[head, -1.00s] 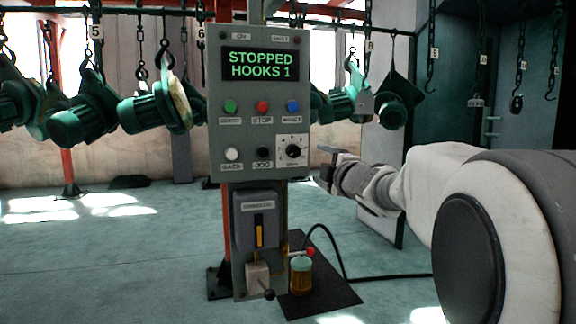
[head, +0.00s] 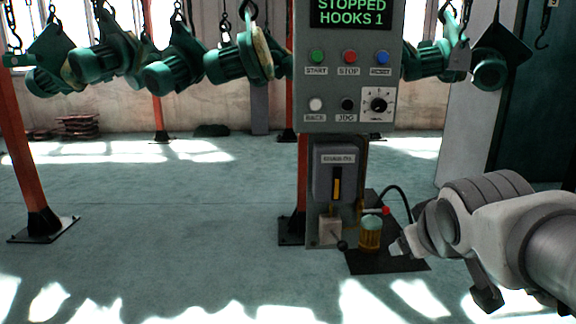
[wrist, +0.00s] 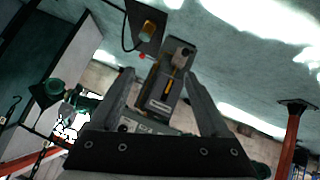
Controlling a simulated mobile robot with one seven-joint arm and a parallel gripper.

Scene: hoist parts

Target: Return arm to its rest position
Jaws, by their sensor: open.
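My gripper (wrist: 159,75) is open and empty in the wrist view, its two fingers spread wide. Between and beyond the fingers is the control post, upside down there. In the head view my arm reaches in from the right edge, low and to the right of the control panel (head: 346,112). It stands apart from the panel's buttons. The panel's green display reads STOPPED, HOOKS 1. The grey switch box (head: 337,170) with a yellow lever is below it.
Green hoist motors (head: 172,70) hang from chains behind. A red post (head: 20,150) stands at the left. The floor between is open.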

